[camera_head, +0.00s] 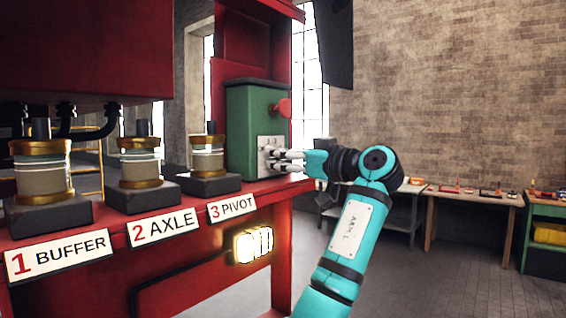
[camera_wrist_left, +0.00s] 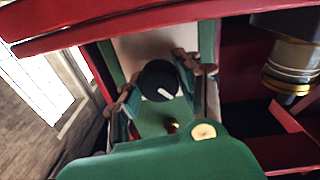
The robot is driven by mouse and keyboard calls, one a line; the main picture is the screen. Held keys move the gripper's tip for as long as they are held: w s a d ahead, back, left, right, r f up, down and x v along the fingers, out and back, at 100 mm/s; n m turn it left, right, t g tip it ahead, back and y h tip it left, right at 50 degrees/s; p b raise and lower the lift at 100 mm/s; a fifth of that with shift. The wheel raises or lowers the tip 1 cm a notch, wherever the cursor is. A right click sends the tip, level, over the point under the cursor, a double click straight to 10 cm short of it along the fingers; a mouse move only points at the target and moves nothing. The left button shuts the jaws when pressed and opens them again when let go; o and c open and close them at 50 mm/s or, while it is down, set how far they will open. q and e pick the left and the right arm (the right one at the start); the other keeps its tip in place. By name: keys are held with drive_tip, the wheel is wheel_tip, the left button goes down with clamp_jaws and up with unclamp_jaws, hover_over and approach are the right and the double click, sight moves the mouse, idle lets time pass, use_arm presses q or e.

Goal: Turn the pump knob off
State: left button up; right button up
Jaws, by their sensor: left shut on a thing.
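My left gripper (camera_head: 272,157) is at the lower side of this box, in front of a pale plate. In the left wrist view, the black round pump knob (camera_wrist_left: 158,80) with a white pointer mark sits between the two fingers of my left gripper (camera_wrist_left: 160,86), which is shut on it. My right gripper is not in view.
Three glass-and-brass cups labelled BUFFER (camera_head: 42,170), AXLE (camera_head: 139,163) and PIVOT (camera_head: 207,156) stand along the red bench, left of the box. A lit yellow lamp (camera_head: 253,244) is on the bench front. Work tables (camera_head: 470,197) stand by the brick wall. Open floor lies at right.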

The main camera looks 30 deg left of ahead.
use_arm(q)
drive_tip(key=shift+n, duration=2.1)
drive_tip(key=o, duration=1.2)
drive_tip(key=shift+d, duration=0.1)
drive_tip(key=d, duration=0.8)
drive_tip(key=s+d, duration=0.1)
drive_tip(key=d, duration=0.2)
drive_tip(key=shift+d+f, duration=0.35)
drive_tip(key=shift+d, duration=0.05)
